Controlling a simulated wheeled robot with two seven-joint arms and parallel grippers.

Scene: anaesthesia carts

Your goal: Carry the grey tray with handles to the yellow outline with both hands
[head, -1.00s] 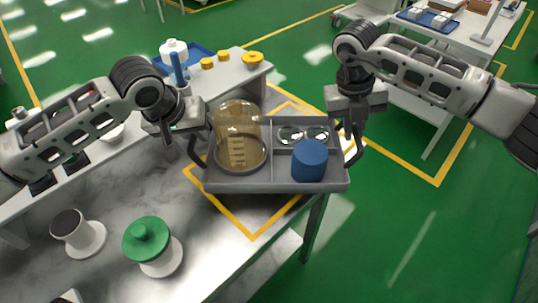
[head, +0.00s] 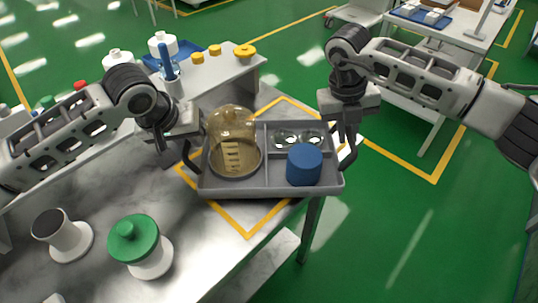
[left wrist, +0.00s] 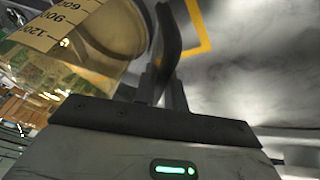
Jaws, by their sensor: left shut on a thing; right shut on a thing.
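The grey tray (head: 262,189) is over the yellow outline (head: 247,232) on the marbled table, covering its middle and right part. I cannot tell whether its underside touches the table. It holds an amber graduated vessel (head: 233,140) at left, a blue cylinder (head: 304,164) at front right and glass dishes (head: 298,138) at back right. My left gripper (head: 184,150) is shut on the tray's left handle; the dark handle (left wrist: 170,42) shows between the fingers in the left wrist view. My right gripper (head: 348,136) is shut on the right handle, mostly hidden by the fingers.
A green-capped white piece (head: 134,240) and a black-topped white piece (head: 62,234) stand at front left. A raised shelf (head: 235,75) behind carries yellow caps and white bottles. The table's right edge lies under the tray's right side, with green floor beyond.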

